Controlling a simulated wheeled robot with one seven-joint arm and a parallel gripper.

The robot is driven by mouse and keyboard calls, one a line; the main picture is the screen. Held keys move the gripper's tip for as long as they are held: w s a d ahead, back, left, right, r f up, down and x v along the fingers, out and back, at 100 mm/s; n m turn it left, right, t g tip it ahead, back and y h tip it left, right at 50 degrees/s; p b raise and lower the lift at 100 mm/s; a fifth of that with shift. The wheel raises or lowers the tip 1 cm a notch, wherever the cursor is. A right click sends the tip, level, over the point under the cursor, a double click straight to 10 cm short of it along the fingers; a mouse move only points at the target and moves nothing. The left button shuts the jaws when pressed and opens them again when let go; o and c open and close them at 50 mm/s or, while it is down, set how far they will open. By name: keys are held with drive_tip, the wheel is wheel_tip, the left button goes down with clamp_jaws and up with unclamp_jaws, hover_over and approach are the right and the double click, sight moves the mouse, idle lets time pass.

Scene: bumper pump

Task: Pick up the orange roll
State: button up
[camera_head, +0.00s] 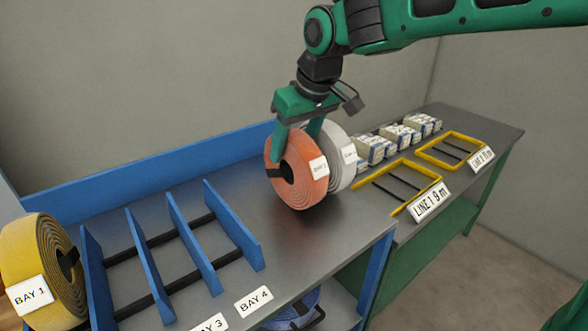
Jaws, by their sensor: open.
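The orange roll (300,180) stands on its edge on the grey metal bench, with a small white tag on its face. A black strap shows at its left side. My gripper (297,136) points down at the top of the orange roll. One finger is at its upper left and the other is behind its upper edge, near a white roll. The jaws are open; whether either finger touches the roll cannot be told. The far finger's tip is hidden.
The white roll (342,158) stands close behind the orange one. A blue rack (190,246) with dividers is at left, with a yellow roll (50,262) at its end. Yellow frames (408,166) and white boxes are at right. A blue roll (292,312) lies below.

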drive_tip(key=shift+x, duration=1.45)
drive_tip(key=shift+c, duration=0.3)
clamp_jaws()
drive_tip(key=shift+r, duration=0.1)
